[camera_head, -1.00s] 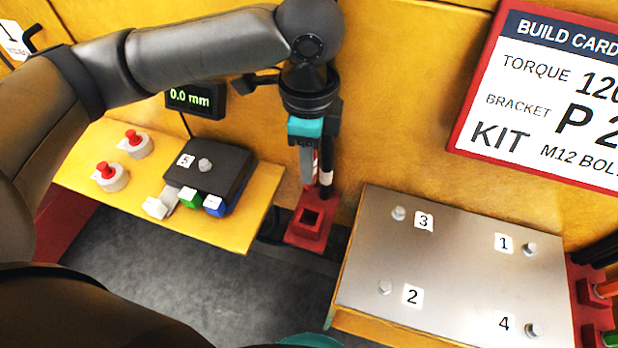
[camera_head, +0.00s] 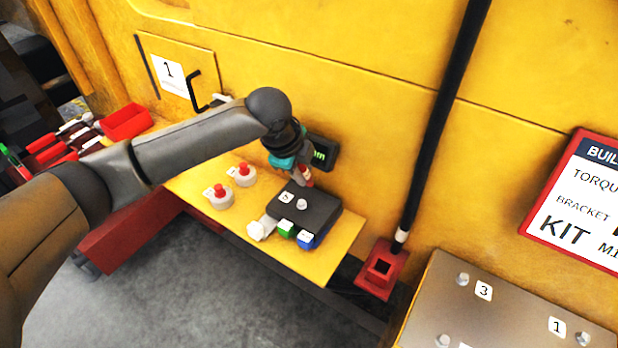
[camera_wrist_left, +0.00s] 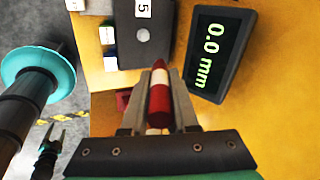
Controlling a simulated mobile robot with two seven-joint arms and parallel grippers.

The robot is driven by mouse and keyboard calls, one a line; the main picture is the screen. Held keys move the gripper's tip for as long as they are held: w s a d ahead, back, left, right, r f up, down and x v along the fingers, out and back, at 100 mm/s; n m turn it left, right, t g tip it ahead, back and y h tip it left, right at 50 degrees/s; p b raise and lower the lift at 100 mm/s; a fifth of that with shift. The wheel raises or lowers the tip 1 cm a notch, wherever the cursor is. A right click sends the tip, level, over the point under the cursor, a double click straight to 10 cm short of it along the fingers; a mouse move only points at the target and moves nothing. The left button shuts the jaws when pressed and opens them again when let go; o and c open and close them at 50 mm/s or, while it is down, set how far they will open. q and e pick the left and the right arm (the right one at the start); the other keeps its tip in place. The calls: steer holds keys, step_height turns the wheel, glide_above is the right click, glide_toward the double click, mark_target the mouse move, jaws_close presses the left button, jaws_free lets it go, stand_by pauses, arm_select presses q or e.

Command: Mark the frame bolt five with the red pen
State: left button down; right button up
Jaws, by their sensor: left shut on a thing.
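My left gripper (camera_head: 304,181) is shut on the red pen (camera_wrist_left: 158,97), which has a white band and points forward between the fingers in the left wrist view. The pen also shows small at the fingertips in the head view (camera_head: 309,175). The black block (camera_head: 318,211) bears the label 5 and a grey bolt, bolt five (camera_head: 301,204). The gripper is at the block's back edge. In the left wrist view bolt five (camera_wrist_left: 143,35) lies ahead of the pen, apart from its tip. A small dark fork, apparently my right gripper (camera_wrist_left: 50,136), has its prongs apart.
A gauge (camera_head: 322,153) reading 0.0 mm stands behind the block. White, green and blue cubes (camera_head: 286,229) sit at its front, and two red-topped knobs (camera_head: 244,175) to its left. A red socket (camera_head: 381,268) and a numbered metal plate (camera_head: 500,305) are at right.

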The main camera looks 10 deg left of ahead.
arm_select(q)
step_height(320, 180, down, 6)
steer(key=a+b, duration=0.2)
steer(key=b, duration=0.4)
steer(key=shift+a+f, duration=0.1)
steer(key=shift+f, duration=0.3)
stand_by(0.6)
steer(key=shift+f, duration=0.25)
stand_by(0.9)
steer(key=shift+w+a+f+p, duration=0.15)
steer(key=shift+a+p, duration=0.4)
steer(key=shift+p, duration=1.2)
stand_by(3.2)
